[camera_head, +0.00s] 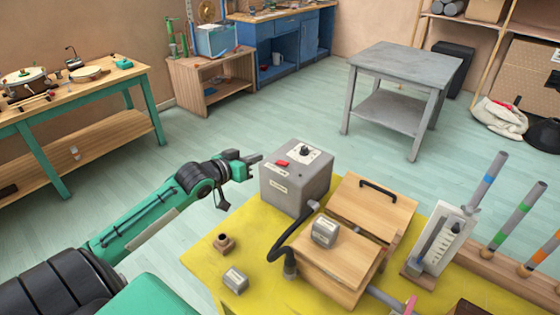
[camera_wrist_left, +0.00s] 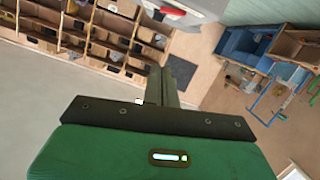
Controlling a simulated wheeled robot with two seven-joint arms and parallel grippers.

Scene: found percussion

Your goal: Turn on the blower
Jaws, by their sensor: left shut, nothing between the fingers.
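The blower looks to be the grey box (camera_head: 294,180) at the left back of the yellow table. On its top are a red switch (camera_head: 281,163) and a dark knob on a white plate (camera_head: 304,151). My left gripper (camera_head: 257,158) is shut and empty, just left of the box's top and close to the red switch. Whether it touches the box I cannot tell. In the left wrist view the closed fingers (camera_wrist_left: 171,84) point up the picture. A pale grey surface with a red part (camera_wrist_left: 172,11) shows at the top edge there; I cannot tell which thing it is. My right gripper is out of view.
A yellow table (camera_head: 215,277) holds a wooden box with a black handle (camera_head: 372,205), a black hose (camera_head: 290,235), a white gauge panel (camera_head: 441,238) and several grey tubes with coloured bands. A grey table (camera_head: 405,57) stands behind, with open floor between.

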